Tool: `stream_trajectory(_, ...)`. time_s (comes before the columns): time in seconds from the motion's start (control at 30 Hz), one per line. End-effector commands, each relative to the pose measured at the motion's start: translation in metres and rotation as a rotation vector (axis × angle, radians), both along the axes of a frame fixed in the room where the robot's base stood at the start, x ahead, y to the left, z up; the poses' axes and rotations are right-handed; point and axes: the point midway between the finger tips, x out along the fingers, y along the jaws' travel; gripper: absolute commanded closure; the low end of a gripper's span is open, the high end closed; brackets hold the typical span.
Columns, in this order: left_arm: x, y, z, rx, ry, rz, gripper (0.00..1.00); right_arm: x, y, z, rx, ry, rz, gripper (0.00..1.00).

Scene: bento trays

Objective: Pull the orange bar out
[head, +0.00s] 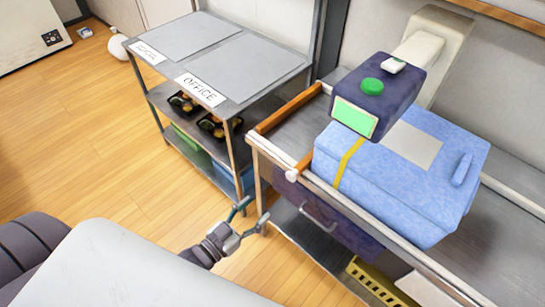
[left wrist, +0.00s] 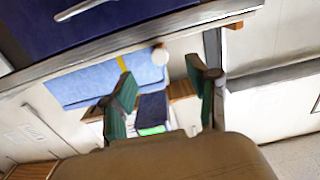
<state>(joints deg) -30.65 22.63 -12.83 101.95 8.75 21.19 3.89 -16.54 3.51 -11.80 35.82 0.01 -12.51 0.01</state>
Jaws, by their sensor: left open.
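An orange bar (head: 289,108) lies across the left end of the grey counter in the head view. A shorter orange piece (head: 304,163) sits by the counter's front corner, beside a white knob (head: 292,176). My left gripper (head: 256,212) is open and empty, below and in front of that corner, apart from both orange pieces. In the left wrist view its two fingers (left wrist: 160,70) stand apart, with the white knob (left wrist: 160,57) seen between them. An orange piece (left wrist: 181,89) also shows there, partly hidden by a finger. My right gripper is not in view.
A shelf rack marked OFFICE (head: 250,65) holds food trays to the left. The wooden floor (head: 90,140) is mostly clear.

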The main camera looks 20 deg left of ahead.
Motion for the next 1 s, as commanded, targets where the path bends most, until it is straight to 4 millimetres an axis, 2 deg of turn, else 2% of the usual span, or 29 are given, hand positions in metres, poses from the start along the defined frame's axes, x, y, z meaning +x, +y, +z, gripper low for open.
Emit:
stream_trajectory(0.1, 0.002, -0.005, 0.015, -0.017, -0.033, -0.012, 0.40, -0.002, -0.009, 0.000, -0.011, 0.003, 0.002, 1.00)
stream_trajectory(0.23, 0.014, -0.009, 0.018, -0.019, -0.037, -0.011, 0.40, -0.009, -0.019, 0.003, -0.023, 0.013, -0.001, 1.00)
stream_trajectory(0.43, 0.052, -0.022, 0.019, -0.018, -0.038, -0.010, 0.40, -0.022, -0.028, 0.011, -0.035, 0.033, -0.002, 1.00)
stream_trajectory(0.7, 0.103, -0.041, 0.017, -0.017, -0.035, -0.010, 0.40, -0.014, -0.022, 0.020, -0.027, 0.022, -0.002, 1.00)
stream_trajectory(0.8, 0.116, -0.046, 0.017, -0.016, -0.035, -0.011, 0.40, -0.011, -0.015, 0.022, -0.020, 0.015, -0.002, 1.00)
stream_trajectory(1.0, 0.129, -0.050, 0.015, -0.015, -0.033, -0.011, 0.40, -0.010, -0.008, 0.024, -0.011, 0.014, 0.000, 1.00)
